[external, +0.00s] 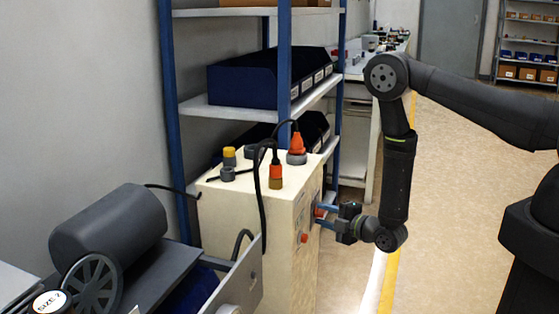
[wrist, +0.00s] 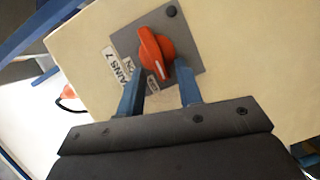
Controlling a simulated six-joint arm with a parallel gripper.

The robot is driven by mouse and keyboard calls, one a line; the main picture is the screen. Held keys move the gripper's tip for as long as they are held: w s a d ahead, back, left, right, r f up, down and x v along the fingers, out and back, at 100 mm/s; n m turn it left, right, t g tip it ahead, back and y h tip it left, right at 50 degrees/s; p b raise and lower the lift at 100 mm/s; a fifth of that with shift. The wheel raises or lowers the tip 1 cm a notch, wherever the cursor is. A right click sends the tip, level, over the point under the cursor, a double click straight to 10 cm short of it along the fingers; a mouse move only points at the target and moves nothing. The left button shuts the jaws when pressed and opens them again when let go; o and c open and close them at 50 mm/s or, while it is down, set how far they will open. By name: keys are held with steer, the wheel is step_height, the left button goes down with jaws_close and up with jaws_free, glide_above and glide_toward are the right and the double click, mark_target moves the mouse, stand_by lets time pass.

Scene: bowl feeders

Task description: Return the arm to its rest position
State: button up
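My gripper (external: 326,217) is at the right-hand face of the cream cabinet (external: 258,205). In the wrist view my gripper (wrist: 158,88) has its two blue fingers spread apart, with a gap between them. An orange rotary knob (wrist: 157,55) on a grey square plate (wrist: 196,50) lies just beyond the fingertips, roughly between them. Whether the fingertips touch the plate or knob cannot be told. A label reading "MAINS 7" is beside the plate. In the external view the knob is mostly hidden by the fingers.
Orange and grey plugs with black cables (external: 276,170) stand on the cabinet top. A blue-posted shelf (external: 284,60) with dark bins (external: 250,80) stands behind. A grey motor-like machine (external: 110,225) is at the lower left. Open floor (external: 450,200) lies to the right.

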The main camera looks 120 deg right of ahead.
steer(key=m+y, duration=0.1)
steer(key=r+m, duration=0.1)
steer(key=m, duration=0.1)
steer(key=shift+s+d+y, duration=0.1)
steer(key=shift+s+y, duration=0.05)
steer(key=shift+y, duration=0.25)
steer(key=shift+m, duration=0.3)
steer(key=o, duration=0.9)
steer(key=shift+s+f, duration=0.15)
steer(key=shift+s, duration=0.25)
steer(key=s+a+m+t+y, duration=0.1)
steer(key=s+a+m+t, duration=0.5)
steer(key=s+a+m, duration=0.45)
steer(key=shift+n, duration=0.95)
steer(key=x, duration=1)
steer(key=s+d+f+x, duration=0.1)
steer(key=x, duration=0.4)
steer(key=shift+d+f, duration=0.1)
steer(key=shift+d, duration=0.15)
